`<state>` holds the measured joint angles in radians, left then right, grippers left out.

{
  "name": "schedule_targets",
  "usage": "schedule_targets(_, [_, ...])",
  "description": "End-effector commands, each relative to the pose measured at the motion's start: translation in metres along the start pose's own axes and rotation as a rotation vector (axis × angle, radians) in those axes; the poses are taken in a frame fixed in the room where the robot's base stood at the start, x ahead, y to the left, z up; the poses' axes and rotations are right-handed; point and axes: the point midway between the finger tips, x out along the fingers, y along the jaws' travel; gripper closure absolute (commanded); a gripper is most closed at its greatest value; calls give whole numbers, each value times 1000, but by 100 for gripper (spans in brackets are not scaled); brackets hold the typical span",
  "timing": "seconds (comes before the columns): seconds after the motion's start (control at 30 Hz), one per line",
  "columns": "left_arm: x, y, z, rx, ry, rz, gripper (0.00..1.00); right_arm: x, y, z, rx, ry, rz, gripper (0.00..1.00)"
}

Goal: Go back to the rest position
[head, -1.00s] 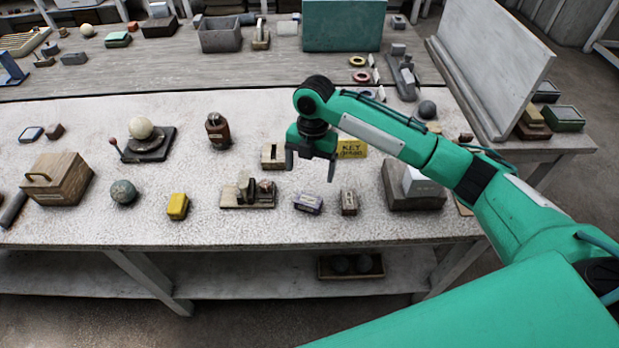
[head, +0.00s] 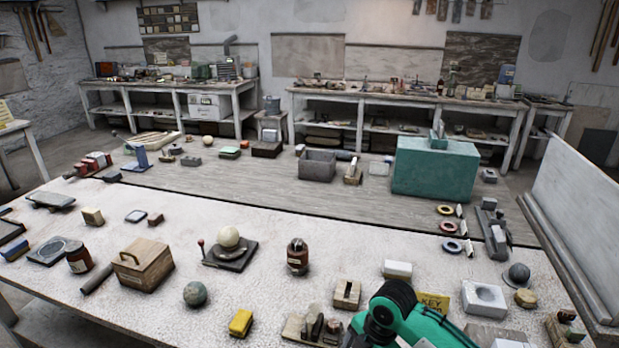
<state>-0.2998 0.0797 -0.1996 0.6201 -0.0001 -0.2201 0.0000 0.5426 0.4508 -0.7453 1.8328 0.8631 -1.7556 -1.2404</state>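A cream sphere (head: 228,237) rests on a dark square stand (head: 231,256) left of the middle of the near table. A grey-green mottled sphere (head: 195,293) lies on the tabletop in front of it. A dark grey sphere (head: 516,275) stands at the right, behind a pale block with a round recess (head: 484,298). My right arm comes in at the bottom edge, right of centre, with its dark and green wrist part over the table's front. Its fingers are below the picture. My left gripper does not show.
A large teal box (head: 434,168) stands behind. A pale upright panel (head: 583,220) borders the right side.

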Motion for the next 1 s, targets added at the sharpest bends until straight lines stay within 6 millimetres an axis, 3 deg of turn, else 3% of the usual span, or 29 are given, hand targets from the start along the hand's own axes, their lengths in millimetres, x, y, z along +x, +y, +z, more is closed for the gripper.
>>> schedule_targets(0.2, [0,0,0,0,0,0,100,27,-34,-36,301,52,93,15])
schedule_targets(0.4, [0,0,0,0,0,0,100,39,-69,-52,624,88,170,15])
schedule_targets(0.6, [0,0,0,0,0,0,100,42,-113,-55,982,103,237,15])
schedule_targets(1.0, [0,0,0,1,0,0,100,33,-210,-36,1610,40,353,15])
